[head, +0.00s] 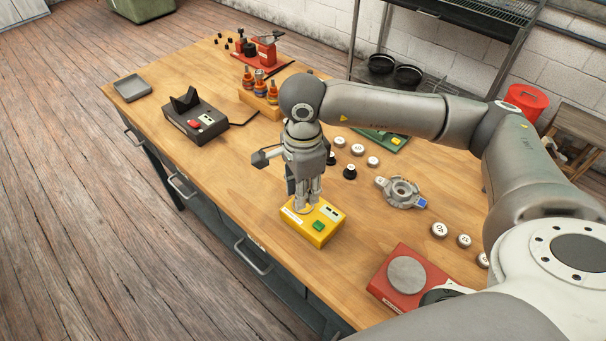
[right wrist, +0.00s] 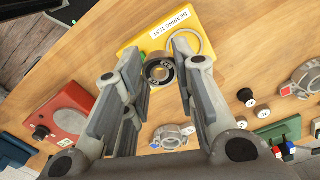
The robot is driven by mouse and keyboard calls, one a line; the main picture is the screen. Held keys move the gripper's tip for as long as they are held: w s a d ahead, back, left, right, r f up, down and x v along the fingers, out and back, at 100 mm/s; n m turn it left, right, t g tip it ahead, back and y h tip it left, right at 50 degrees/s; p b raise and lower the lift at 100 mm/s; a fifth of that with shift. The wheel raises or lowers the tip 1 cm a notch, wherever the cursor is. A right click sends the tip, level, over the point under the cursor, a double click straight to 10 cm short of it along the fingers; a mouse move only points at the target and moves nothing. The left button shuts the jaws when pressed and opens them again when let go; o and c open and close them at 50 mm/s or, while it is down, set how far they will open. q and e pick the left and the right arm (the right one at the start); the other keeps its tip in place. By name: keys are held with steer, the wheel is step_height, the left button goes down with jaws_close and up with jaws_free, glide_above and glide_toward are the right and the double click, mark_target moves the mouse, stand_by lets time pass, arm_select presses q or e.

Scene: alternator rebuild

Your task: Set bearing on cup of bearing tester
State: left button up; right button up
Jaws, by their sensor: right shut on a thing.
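The bearing tester (head: 322,232) is a yellow box with a green button, standing on the bench under my right gripper (head: 308,200). In the right wrist view, its body (right wrist: 141,48) carries a "BEARING TEST" label and a pale round cup (right wrist: 208,46), partly hidden by a finger. My right gripper (right wrist: 160,52) points down and is shut on the bearing (right wrist: 160,71), a small metal ring with a dark inside. The bearing overlaps the tester beside the cup in that view; I cannot tell whether it touches. In the head view the fingers hide the bearing. My left gripper is not in view.
A red device with a round grey plate (head: 406,274) stands at the front right. An alternator housing (head: 400,191) and several round weights (head: 439,230) lie right of the tester. A black device (head: 195,123) stands at the left. Bare wood surrounds the tester's left side.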

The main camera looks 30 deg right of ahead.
steer(key=shift+w+d+f+m+b, duration=0.4)
steer(key=shift+f+m, duration=0.55)
steer(key=shift+m, duration=0.85)
steer(key=shift+w+d+f+m+b, duration=0.2)
steer(key=shift+w+f+m, duration=0.65)
steer(key=shift+m, duration=0.95)
steer(key=shift+w+d+f+m+b, duration=0.2)
steer(key=shift+w+d+f+m, duration=0.15)
steer(key=shift+f+m, duration=1.1)
steer(key=shift+r+m+b, duration=0.35)
steer(key=shift+r+b, duration=0.05)
steer(key=shift+b, duration=0.15)
steer(key=shift+f, duration=0.2)
steer(key=shift+f+b, duration=0.75)
steer(key=shift+b, duration=0.2)
steer(key=shift+f, duration=0.1)
steer(key=shift+b, duration=0.4)
steer(key=o, duration=1.1)
